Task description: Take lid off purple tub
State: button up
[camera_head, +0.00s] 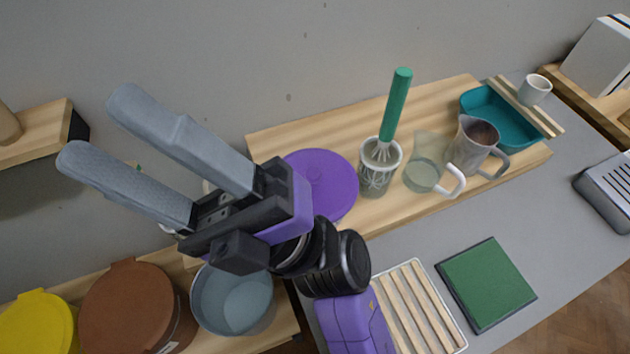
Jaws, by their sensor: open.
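A round purple disc (325,178), seemingly the purple tub's lid, shows on the wooden shelf at the middle. My gripper and wrist cover its left and lower parts. Whether it sits on a tub or lies on the shelf, I cannot tell; no tub wall shows clearly. My gripper (100,127) is open and empty. Its two grey fingers point to the upper left, away from the disc, with clear space between them. My dark wrist overlaps the disc in the picture; I see no finger touching it.
Blue-grey tub (210,318), brown lidded tub (122,300) and yellow lidded tub (38,325) stand lower left. A whisk (395,105) in a container, a clear jug (422,174), a grey jug (470,143) and a teal tray (532,137) are right. A green board (487,284) lies in front.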

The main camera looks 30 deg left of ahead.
jog(key=s+a+f+n+g+h, duration=0.6)
jog(key=s+a+n+h, duration=0.25)
jog(key=n+h, duration=0.55)
jog(key=m+t+h+b, duration=0.2)
jog(key=m+t+h, duration=0.1)
jog(key=t+h, duration=1.25)
send_near(313, 172)
jog(key=s+t+y, duration=0.1)
jog(key=t, duration=0.1)
jog(key=shift+g, duration=0.25)
jog(key=shift+s+d+f, duration=0.1)
jog(key=shift+d+f, duration=0.25)
jog(key=shift+f, duration=1.05)
jog(key=shift+s+d+f, duration=0.1)
jog(key=shift+d+f, duration=0.3)
jog(key=shift+f, duration=0.95)
jog(key=shift+s+d+f, duration=0.1)
jog(key=shift+d+f, duration=0.25)
jog(key=shift+f, duration=1.05)
grip_shut()
